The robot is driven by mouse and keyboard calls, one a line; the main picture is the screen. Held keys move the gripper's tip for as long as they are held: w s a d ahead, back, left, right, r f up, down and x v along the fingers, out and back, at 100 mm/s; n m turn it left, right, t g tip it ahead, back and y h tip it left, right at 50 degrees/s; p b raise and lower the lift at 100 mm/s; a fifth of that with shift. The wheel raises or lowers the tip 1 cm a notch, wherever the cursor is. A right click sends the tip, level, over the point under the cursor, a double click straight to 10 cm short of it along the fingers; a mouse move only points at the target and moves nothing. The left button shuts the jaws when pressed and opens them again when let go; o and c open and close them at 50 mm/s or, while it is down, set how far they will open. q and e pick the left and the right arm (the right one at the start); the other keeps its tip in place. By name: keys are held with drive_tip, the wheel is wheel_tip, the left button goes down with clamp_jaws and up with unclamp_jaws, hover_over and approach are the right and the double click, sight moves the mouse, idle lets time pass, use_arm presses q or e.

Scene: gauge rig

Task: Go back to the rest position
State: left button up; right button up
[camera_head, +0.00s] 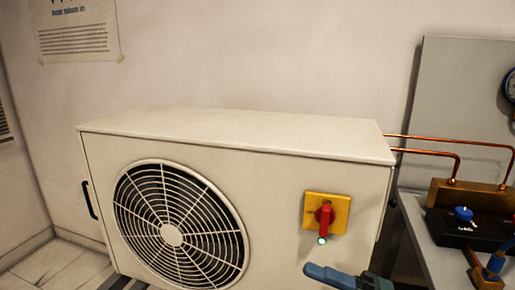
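One gripper, seemingly my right gripper (345,277), shows at the bottom edge, right of centre. Its blue-grey finger points left, in front of the lower right part of the cream outdoor unit. The rest of it is cut off by the frame, so I cannot tell whether it is open or shut. I see nothing held in the part that shows. My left gripper is not in view. A red rotary switch (325,214) on a yellow plate (341,212) sits above the gripper, apart from it in the picture. A small green light (322,241) glows under the switch.
The cream unit (240,130) with a round fan grille (180,225) fills the middle. Copper pipes (430,152) run from it to a brass block (460,193) on a grey bench at right. A black base with a blue knob (463,213) stands there. A gauge (509,87) hangs at the right edge.

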use_arm(q)
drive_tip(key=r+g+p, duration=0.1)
drive_tip(key=p, duration=0.4)
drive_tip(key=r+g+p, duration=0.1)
drive_tip(key=p, duration=0.5)
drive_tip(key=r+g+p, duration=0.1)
drive_tip(key=p, duration=0.5)
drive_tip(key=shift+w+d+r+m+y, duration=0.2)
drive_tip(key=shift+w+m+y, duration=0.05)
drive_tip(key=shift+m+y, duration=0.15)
use_arm(e)
drive_tip(key=s+d+f+m+t+h, duration=0.2)
drive_tip(key=f+m+h, duration=0.4)
drive_tip(key=m, duration=0.8)
drive_tip(key=s+d+f+m+t+h, duration=0.3)
drive_tip(key=s+f+m+h, duration=0.3)
drive_tip(key=m+h, duration=0.5)
drive_tip(key=f+m, duration=0.1)
drive_tip(key=m, duration=0.3)
drive_tip(key=shift+d+f+m, duration=0.3)
drive_tip(key=shift+d, duration=0.1)
idle(2.6)
